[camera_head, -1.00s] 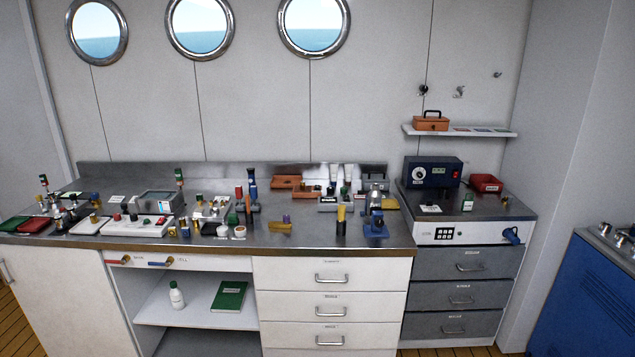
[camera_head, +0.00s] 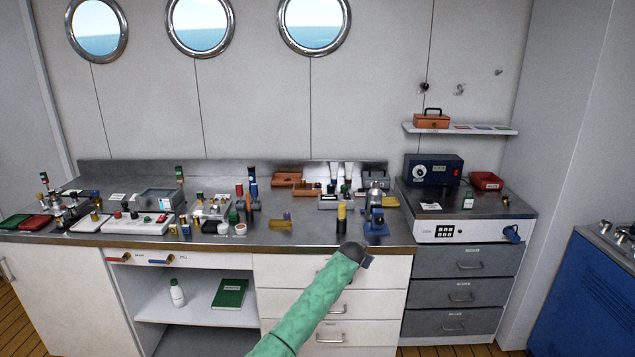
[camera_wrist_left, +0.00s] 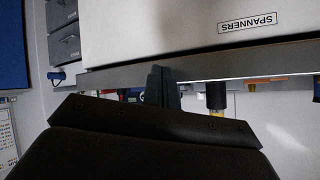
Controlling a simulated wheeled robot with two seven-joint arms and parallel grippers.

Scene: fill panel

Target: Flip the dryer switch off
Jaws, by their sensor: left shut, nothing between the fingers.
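A dark blue box (camera_head: 433,170) with a round pale dial stands on the right-hand counter in the head view. A small red switch (camera_head: 456,171) is on the right of its front. I take this box for the dryer; its label is too small to read. My left gripper (camera_head: 364,259) is in front of the drawers below the bench's front edge, well left of and below the box, touching nothing visible. In the left wrist view its fingers (camera_wrist_left: 162,86) are shut and empty, near the bench edge. My right gripper is not in view.
The steel bench (camera_head: 300,238) holds many small tools and bottles. A microscope-like blue device (camera_head: 376,220) stands near its front right edge. A shelf (camera_head: 470,131) hangs above.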

